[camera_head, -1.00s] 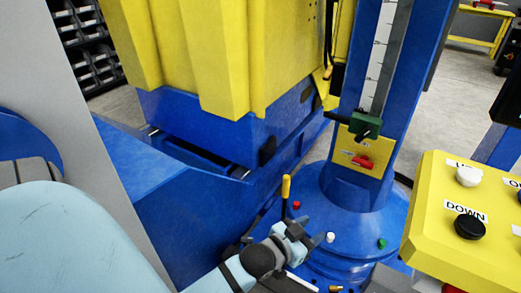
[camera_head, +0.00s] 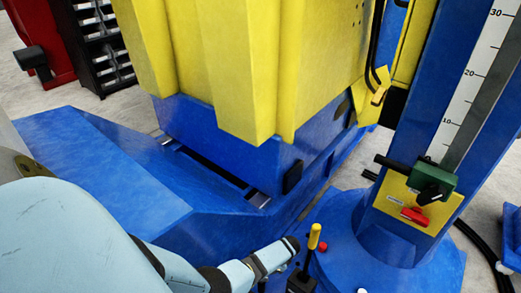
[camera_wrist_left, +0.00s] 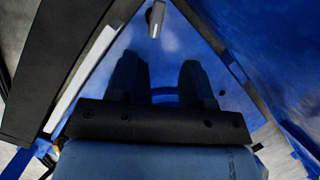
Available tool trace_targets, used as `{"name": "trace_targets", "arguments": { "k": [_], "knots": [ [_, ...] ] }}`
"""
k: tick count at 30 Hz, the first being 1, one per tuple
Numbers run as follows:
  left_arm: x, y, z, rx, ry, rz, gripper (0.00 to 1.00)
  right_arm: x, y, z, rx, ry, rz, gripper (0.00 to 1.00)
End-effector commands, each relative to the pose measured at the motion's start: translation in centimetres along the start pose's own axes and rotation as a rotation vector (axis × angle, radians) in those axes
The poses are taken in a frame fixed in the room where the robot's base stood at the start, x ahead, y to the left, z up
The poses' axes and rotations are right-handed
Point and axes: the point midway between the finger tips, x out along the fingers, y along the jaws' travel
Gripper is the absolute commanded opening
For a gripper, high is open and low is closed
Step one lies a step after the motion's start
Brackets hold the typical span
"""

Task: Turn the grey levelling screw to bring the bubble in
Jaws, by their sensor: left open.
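My left gripper (camera_wrist_left: 161,70) is open in the left wrist view, its two dark fingers apart over a blue surface, with nothing between them. A small pale grey piece (camera_wrist_left: 155,18) shows beyond the fingertips, near the top edge; I cannot tell if it is the grey levelling screw. In the head view my left arm comes in low from the left and ends near a yellow-tipped lever; the fingers cannot be made out there. A red knob (camera_head: 323,247) sits on the blue round base (camera_head: 345,262). No bubble can be made out. My right gripper is not in view.
The yellow-tipped lever (camera_head: 314,237) stands close to my left arm. A blue column (camera_head: 420,130) with a scale and a green clamp (camera_head: 434,180) rises at the right. A large yellow and blue machine (camera_head: 240,90) fills the middle. Dark shelves (camera_head: 100,45) stand behind left.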

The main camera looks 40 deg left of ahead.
Motion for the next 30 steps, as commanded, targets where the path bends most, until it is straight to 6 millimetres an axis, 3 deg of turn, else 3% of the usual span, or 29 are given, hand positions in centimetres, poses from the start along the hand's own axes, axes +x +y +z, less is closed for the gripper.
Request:
{"name": "trace_targets", "arguments": {
  "k": [8, 15, 20, 27, 30],
  "knots": [
    [1.1, 0.8, -0.3, 0.054, -0.032, 0.048, 0.47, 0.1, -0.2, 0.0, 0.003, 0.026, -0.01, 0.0],
    [4.1, 1.0, -0.3, 0.052, -0.031, 0.048, 0.47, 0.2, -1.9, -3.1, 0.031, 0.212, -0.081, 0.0],
    [7.3, 1.2, -0.3, 0.053, -0.031, 0.047, 0.47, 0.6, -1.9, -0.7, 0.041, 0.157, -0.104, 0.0],
    [11.4, 1.3, -0.1, 0.051, -0.03, 0.047, 0.47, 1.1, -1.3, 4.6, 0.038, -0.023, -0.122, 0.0],
    [12.7, 1.4, -0.1, 0.052, -0.03, 0.046, 0.47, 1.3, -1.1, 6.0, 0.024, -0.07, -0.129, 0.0]
  ]
}}
